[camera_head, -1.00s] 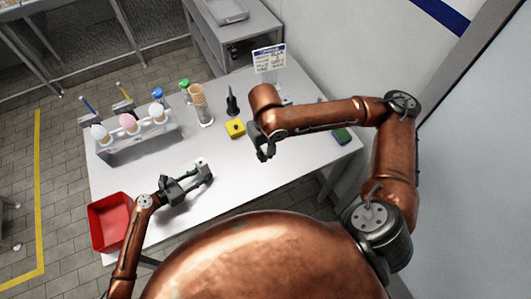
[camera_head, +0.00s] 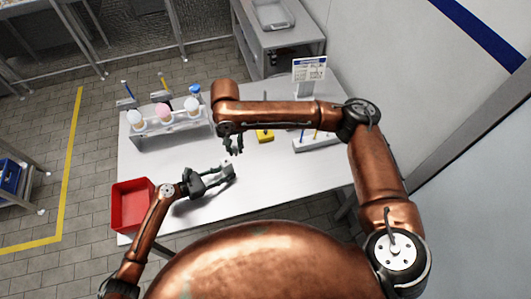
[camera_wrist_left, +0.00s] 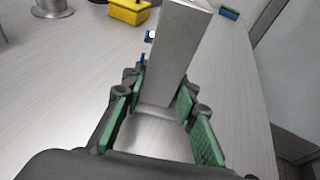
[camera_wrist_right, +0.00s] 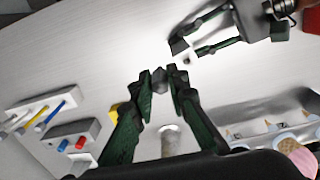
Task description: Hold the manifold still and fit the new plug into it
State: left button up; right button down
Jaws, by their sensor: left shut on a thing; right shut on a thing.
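The manifold (camera_wrist_left: 172,55), a light grey block, is held between the green pads of my left gripper (camera_wrist_left: 160,112). A small white ring and a blue bit (camera_wrist_left: 142,58) show at its left side in the left wrist view. In the head view my left gripper (camera_head: 228,168) is low over the table's front half. My right gripper (camera_head: 236,150) is just behind it, apart from the manifold. In the right wrist view my right gripper (camera_wrist_right: 163,76) is shut on a small dark grey piece (camera_wrist_right: 158,80), likely the new plug; its far end is hard to see.
A red bin (camera_head: 132,206) stands at the table's left front corner. A rack of cones (camera_head: 166,124) is at the back left. A yellow block (camera_head: 265,136) is behind my right gripper. A grey box with blue and red knobs (camera_wrist_right: 75,138) is near a tool rack (camera_wrist_right: 40,112).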

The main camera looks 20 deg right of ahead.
send_near(227, 164)
jog(key=w, duration=0.1)
jog(key=shift+w+a+r, duration=0.1)
jog(key=shift+w+r, duration=0.1)
jog(key=shift+r, duration=0.1)
jog(key=shift+f, duration=0.1)
jog(key=shift+f, duration=1.9)
jog(key=shift+f, duration=1.7)
jog(key=c, duration=1.8)
grip_release()
jog(key=shift+r, duration=0.1)
